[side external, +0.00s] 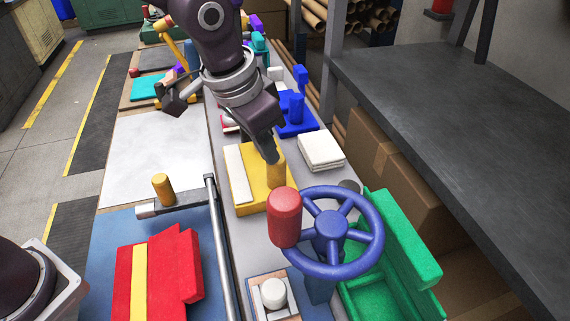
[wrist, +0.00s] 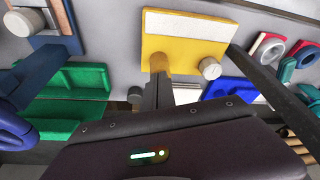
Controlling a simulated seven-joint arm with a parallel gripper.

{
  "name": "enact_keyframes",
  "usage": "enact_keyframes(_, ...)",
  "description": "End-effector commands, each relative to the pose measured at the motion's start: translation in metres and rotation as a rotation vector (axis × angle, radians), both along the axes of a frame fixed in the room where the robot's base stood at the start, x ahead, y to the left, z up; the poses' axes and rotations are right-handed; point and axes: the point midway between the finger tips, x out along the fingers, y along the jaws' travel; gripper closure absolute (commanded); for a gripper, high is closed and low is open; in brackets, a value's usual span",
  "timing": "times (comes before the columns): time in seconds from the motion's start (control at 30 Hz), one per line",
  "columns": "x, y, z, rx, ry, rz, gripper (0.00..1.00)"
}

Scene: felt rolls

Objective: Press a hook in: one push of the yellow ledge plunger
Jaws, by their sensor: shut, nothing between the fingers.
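A yellow block (side external: 246,200) with a white strip (side external: 238,176) on top sits on the grey bench strip. A short upright yellow plunger (side external: 276,175) stands on the block's right side. My gripper (side external: 271,157) points down with its fingertips right at the plunger's top; I cannot tell whether they touch. In the wrist view, my shut, empty fingers (wrist: 158,82) overlap the near end of the plunger (wrist: 159,63), hiding part of it. The yellow block (wrist: 190,47) lies beyond them. Another yellow cylinder (side external: 162,187) stands on a grey bracket at the left.
A blue handwheel (side external: 330,222) with a red knob (side external: 284,216) stands in front of the block. A red and yellow block (side external: 155,272) lies front left.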

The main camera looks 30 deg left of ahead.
Motion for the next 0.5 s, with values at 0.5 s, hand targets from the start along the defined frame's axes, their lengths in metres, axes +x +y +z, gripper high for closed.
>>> enact_keyframes(0.5, 0.001, 0.000, 0.006, -0.001, -0.002, 0.000, 1.00)
